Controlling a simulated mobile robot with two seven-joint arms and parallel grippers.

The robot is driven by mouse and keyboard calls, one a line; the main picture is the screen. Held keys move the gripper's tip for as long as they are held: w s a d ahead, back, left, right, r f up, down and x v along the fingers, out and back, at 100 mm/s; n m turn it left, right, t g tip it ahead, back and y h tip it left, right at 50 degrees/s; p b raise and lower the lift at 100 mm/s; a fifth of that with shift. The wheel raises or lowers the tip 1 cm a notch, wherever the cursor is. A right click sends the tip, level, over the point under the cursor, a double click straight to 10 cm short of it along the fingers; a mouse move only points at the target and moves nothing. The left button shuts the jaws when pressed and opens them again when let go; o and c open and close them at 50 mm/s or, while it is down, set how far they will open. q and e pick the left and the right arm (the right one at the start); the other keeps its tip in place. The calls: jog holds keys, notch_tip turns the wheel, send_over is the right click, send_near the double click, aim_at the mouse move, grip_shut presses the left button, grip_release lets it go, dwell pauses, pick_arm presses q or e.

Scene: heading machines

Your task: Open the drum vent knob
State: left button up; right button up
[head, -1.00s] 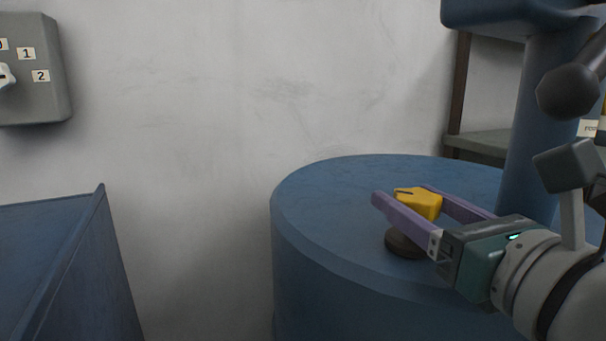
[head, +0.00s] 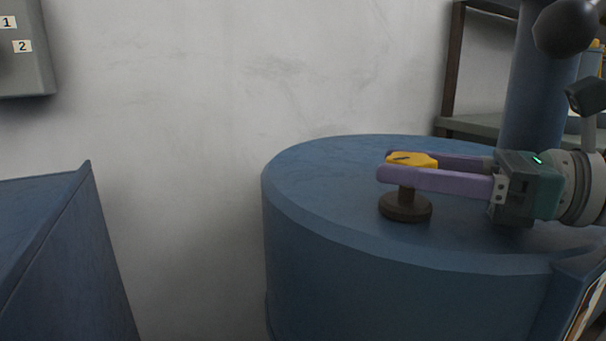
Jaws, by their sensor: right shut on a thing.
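The drum vent knob (head: 412,160) is yellow with a dark line on its top. It stands on a short dark stem with a round dark base (head: 405,208) on top of the blue drum (head: 330,195). My right gripper (head: 398,166) reaches in from the right, its purple fingers lying level on either side of the knob. It is shut on the knob; the near finger hides the knob's lower part. My left gripper is not in view.
A blue column (head: 540,110) rises behind my right gripper. A shelf (head: 470,126) stands at the back right. A blue bin-like body (head: 45,240) is at the left, and a grey box with number labels (head: 22,70) hangs on the wall. The drum top's left part is clear.

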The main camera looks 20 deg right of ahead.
jog(key=shift+n+g+y+b, duration=0.3)
jog(key=shift+n+g+y, duration=0.2)
jog(key=shift+g+y, duration=0.15)
jog(key=o, duration=1.3)
